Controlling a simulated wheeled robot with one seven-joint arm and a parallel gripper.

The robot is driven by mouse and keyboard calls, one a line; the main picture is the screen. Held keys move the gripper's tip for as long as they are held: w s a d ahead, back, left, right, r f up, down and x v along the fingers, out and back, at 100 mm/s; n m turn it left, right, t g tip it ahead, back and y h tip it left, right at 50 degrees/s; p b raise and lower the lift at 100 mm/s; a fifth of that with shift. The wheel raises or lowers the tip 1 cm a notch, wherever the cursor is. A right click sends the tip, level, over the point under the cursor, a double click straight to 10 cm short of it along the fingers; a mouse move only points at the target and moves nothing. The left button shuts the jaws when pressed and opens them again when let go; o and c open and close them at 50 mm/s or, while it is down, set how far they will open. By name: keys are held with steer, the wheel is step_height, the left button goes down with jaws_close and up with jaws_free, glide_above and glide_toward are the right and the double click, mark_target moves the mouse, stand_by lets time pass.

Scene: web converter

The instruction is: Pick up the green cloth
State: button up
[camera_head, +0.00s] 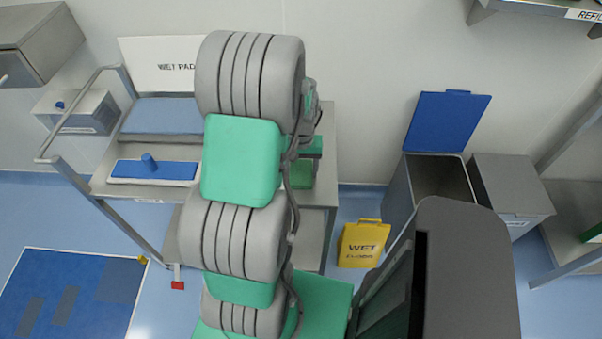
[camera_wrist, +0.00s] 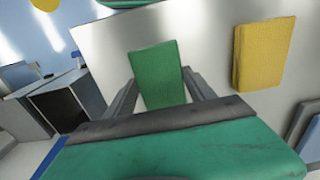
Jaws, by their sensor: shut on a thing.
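The green cloth (camera_wrist: 158,72) is a folded rectangular pad in the wrist view. My gripper (camera_wrist: 159,77) is shut on it, with one grey finger along each side. In the head view a darker green patch, which looks like the cloth (camera_head: 302,174), shows just right of my arm over the cart top (camera_head: 318,190). My arm hides most of my gripper there. I cannot tell whether the cloth touches the surface below it.
A yellow cloth (camera_wrist: 264,53) lies to the right in the wrist view. On the cart are a flat blue-topped mop tool (camera_head: 153,170) and a sign (camera_head: 160,65). An open bin (camera_head: 437,180) with a blue lid and a yellow wet-floor sign (camera_head: 363,244) stand right of the cart.

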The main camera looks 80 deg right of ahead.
mark_target(301, 171)
steer(key=c, duration=0.4)
steer(key=shift+r, duration=0.1)
steer(key=shift+r, duration=0.15)
step_height(301, 171, up, 3)
steer(key=shift+f+b, duration=0.1)
steer(key=shift+b, duration=0.5)
steer(key=s+r, duration=0.1)
steer(key=s+a+r, duration=0.1)
steer(key=r, duration=0.1)
steer(key=s+a+r, duration=0.1)
steer(key=shift+s+a+r, duration=0.1)
steer(key=shift+s+r, duration=0.05)
steer(key=shift+r, duration=0.05)
steer(key=s+a+r, duration=0.1)
steer(key=s+a, duration=0.1)
steer(key=s+a+r+b, duration=0.1)
steer(key=s+a+r, duration=0.1)
steer(key=s, duration=0.1)
steer(key=s+a+r, duration=0.2)
steer(key=s, duration=0.1)
steer(key=shift+a+r+b, duration=0.2)
steer(key=shift+b, duration=0.2)
